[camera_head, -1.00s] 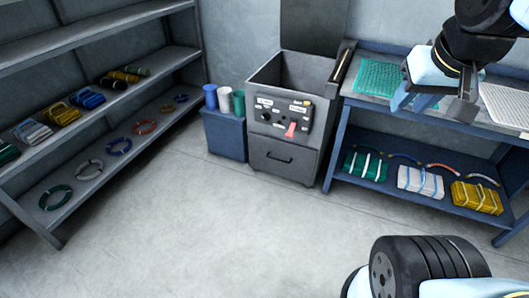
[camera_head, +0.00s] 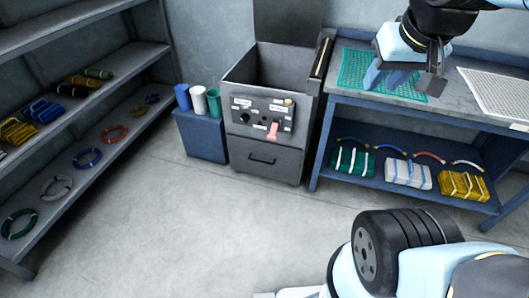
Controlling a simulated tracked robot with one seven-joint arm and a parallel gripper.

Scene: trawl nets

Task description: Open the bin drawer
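The bin drawer (camera_head: 263,160) is the grey lower front of a grey machine, with a dark bar handle (camera_head: 261,161) across it. It looks shut, flush with the machine's front. Above it is a control panel (camera_head: 262,118) with dark knobs, a yellow button and a red lever (camera_head: 273,131). The machine's open-topped bin (camera_head: 285,70) has its lid raised at the back.
A blue workbench (camera_head: 330,88) with a green net (camera_head: 375,75) and a white mesh (camera_head: 497,92) stands right of the machine. Bundles lie on its lower shelf. A blue cabinet (camera_head: 203,138) with cups stands left. Shelves (camera_head: 75,135) line the left wall. The floor (camera_head: 190,220) before the drawer is clear.

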